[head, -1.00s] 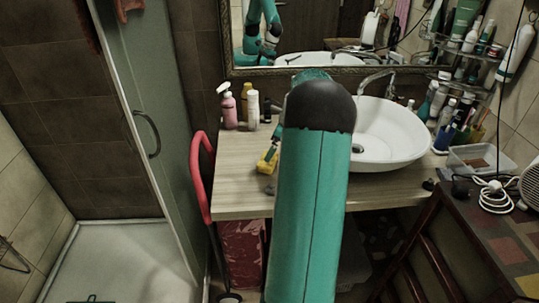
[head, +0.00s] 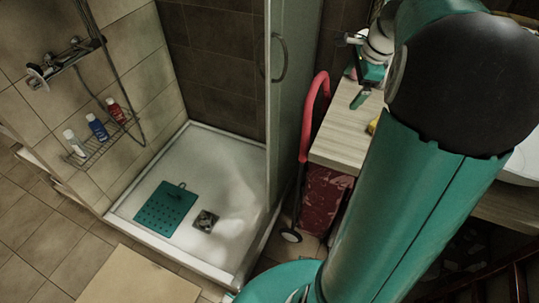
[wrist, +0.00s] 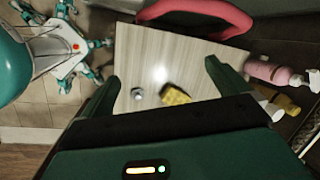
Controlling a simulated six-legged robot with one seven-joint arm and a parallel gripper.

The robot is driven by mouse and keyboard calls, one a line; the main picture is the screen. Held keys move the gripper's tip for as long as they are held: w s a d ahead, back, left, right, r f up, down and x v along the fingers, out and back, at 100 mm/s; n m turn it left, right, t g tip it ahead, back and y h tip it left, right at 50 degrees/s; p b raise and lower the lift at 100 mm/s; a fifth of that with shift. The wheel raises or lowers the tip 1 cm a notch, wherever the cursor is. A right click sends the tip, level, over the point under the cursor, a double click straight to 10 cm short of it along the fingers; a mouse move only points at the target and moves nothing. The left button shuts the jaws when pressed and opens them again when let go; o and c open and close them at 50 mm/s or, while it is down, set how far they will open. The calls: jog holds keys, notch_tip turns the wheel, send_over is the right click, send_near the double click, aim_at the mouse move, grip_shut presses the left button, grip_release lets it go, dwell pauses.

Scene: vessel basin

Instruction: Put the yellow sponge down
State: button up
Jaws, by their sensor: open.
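The yellow sponge (wrist: 174,95) lies on the pale wood-grain countertop (wrist: 165,55) in the wrist view. In the head view only a sliver of the sponge (head: 374,125) shows beside my arm, which hides the rest. My gripper (wrist: 160,73) is open, its two green fingers wide apart with nothing between them in contact. It is above the counter, apart from the sponge. In the head view my gripper (head: 360,97) is partly hidden by my arm.
A small grey object (wrist: 138,94) lies beside the sponge. A pink bottle (wrist: 270,72) stands near one finger. A red curved handle (head: 312,105) rises by the counter's left end. The shower tray (head: 225,165) with a teal mat (head: 166,208) is at left.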

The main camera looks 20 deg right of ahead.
jog(key=s+a+r+n, duration=0.1)
jog(key=a+r+n, duration=0.2)
jog(key=a+n, duration=0.55)
jog(key=s+a+n, duration=0.4)
jog(key=a, duration=0.3)
jog(key=s+a+n+t, duration=0.1)
jog(key=s+a+n, duration=0.4)
jog(key=a, duration=0.3)
jog(key=s+a+f+n+t, duration=0.1)
jog(key=s+a+n, duration=0.4)
jog(key=a, duration=0.3)
jog(key=shift+h, duration=0.3)
jog(key=shift+f, duration=0.1)
